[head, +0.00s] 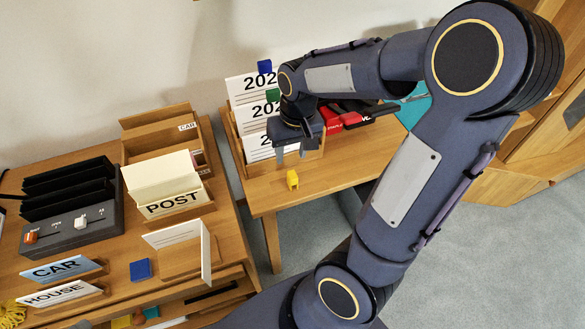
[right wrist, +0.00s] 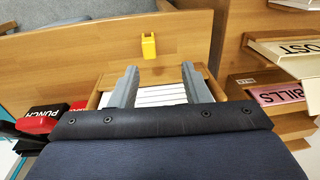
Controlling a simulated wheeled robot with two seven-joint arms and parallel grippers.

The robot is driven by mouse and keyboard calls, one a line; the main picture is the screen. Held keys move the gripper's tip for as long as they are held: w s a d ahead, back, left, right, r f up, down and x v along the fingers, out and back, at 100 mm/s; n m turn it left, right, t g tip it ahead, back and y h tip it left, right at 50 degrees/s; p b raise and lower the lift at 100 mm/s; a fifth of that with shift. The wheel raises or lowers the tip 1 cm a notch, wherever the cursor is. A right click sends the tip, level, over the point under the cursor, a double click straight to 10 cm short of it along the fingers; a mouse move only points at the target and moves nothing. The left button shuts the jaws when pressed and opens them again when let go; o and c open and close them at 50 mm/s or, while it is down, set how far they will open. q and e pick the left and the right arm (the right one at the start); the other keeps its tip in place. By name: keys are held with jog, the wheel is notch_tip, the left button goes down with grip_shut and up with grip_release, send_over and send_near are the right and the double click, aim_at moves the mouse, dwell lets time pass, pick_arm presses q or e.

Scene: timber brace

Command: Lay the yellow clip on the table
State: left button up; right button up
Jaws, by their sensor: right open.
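The small yellow clip (head: 292,179) stands on the bare top of the wooden table (head: 330,172), in front of the box of year cards. It also shows in the right wrist view (right wrist: 148,46), beyond my fingertips and apart from them. My right gripper (head: 291,151) is open and empty, over the front of the card box. Its two grey fingers also show in the right wrist view (right wrist: 158,80), with the white cards between them. My left gripper is not in view.
The wooden box (head: 259,168) holds white year cards (head: 250,117) with blue and green clips on them. Red and black items (head: 345,119) lie to its right. A second desk (head: 188,262) on the left carries a black sorter, POST box and signs. Bare tabletop surrounds the yellow clip.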

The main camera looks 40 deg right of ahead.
jog(key=s+a+r+n+t+y, duration=0.1)
jog(key=s+a+r+t+y, duration=0.2)
jog(key=s, duration=0.9)
jog(key=a+r+t, duration=0.2)
jog(key=a+r, duration=0.2)
jog(key=a, duration=0.2)
jog(key=shift+s+a+n, duration=0.3)
jog(key=shift+s+n, duration=0.05)
jog(key=shift+n, duration=0.05)
jog(key=shift+r, duration=0.1)
